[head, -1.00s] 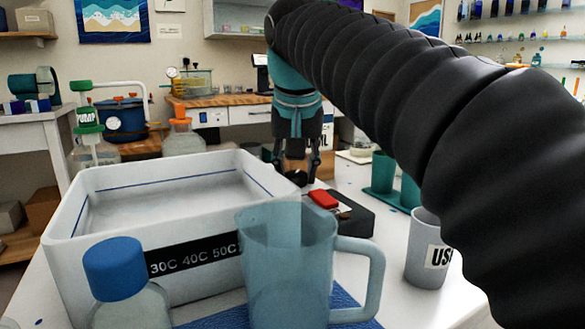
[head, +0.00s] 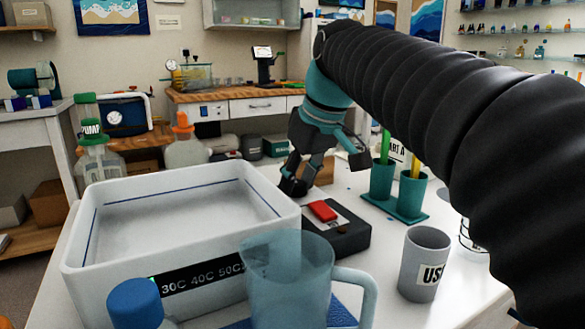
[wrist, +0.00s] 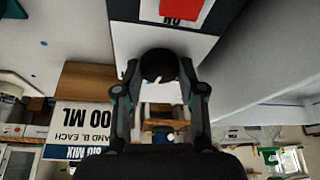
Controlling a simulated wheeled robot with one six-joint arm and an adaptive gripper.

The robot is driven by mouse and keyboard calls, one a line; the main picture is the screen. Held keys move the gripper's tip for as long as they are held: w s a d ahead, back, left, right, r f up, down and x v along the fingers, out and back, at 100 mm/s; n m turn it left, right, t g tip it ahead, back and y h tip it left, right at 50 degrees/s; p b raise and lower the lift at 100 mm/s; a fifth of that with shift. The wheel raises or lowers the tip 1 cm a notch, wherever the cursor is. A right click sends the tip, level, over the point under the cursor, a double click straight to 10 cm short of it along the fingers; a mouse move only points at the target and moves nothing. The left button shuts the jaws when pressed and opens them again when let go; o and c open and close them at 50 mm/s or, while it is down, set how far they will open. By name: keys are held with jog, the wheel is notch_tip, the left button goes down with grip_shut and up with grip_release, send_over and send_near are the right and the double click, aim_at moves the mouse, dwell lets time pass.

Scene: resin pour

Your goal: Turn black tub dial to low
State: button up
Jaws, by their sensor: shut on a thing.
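The round black dial (wrist: 159,66) sits on the white-labelled face of a controller box, below a red switch (wrist: 178,10) in the wrist view. My gripper (wrist: 160,82) is shut on the dial, with one finger on each side of it. In the head view my gripper (head: 293,186) reaches down, tilted, at the far right corner of the white tub (head: 180,175). The black controller box (head: 345,240) with its red switch stands beside the tub. In the head view the dial cannot be told apart from the dark fingertips, and its pointer is unreadable in both views.
A clear blue jug (head: 285,285) and a blue-capped bottle (head: 135,303) stand in front of the tub. A grey cup (head: 424,265) and teal holders (head: 408,195) stand to the right. Bottles (head: 185,147) stand behind the tub.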

jog(key=n+g+p, duration=0.1)
jog(key=n, duration=0.2)
jog(key=n+g+y+p, duration=0.1)
jog(key=n+p, duration=0.1)
jog(key=n, duration=0.1)
jog(key=shift+w+d+r, duration=0.1)
jog(key=shift+w, duration=0.05)
jog(key=n+g+p, duration=0.1)
jog(key=n, duration=0.1)
jog(key=n+g+p, duration=0.1)
jog(key=n, duration=0.2)
jog(key=shift+w+y+p, duration=0.1)
jog(key=shift+y+p, duration=0.3)
jog(key=shift+n, duration=0.4)
jog(key=shift+f, duration=0.2)
jog(key=o, duration=1.1)
jog(key=shift+r, duration=0.1)
jog(key=v, duration=1.2)
jog(key=shift+w, duration=0.1)
